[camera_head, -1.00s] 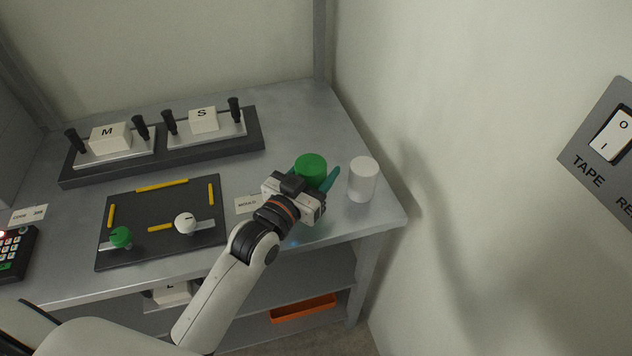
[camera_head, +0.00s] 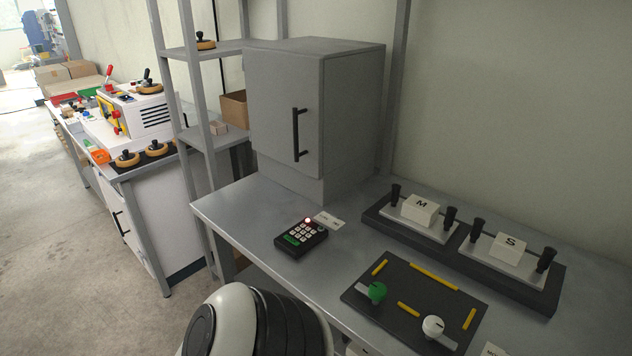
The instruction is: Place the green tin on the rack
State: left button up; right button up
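The green tin is not in view now, and neither gripper shows. A rounded white and black link of my own arm fills the bottom middle of the head view. A grey open rack (camera_head: 211,137) with posts and shelves stands left of the grey cabinet. Its upper shelf bears a wooden-rimmed round piece with a black knob (camera_head: 205,42). Part of the middle shelf is bare.
The metal worktable (camera_head: 240,205) carries a grey cabinet (camera_head: 280,110) with its door shut, a keypad (camera_head: 301,238), a black board with knobs (camera_head: 412,300) and a fixture with M and S blocks (camera_head: 461,248). A white machine bench (camera_head: 150,190) stands at left beside open floor (camera_head: 60,260).

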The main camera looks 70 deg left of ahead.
aim_at(259, 213)
jog(key=j+u, duration=0.1)
jog(key=u, duration=0.85)
jog(key=i+j+u, duration=0.1)
jog(key=u, duration=0.35)
jog(key=i+u, duration=0.1)
jog(key=u, duration=0.35)
jog(key=i+j+u, duration=0.2)
jog(key=i, duration=0.3)
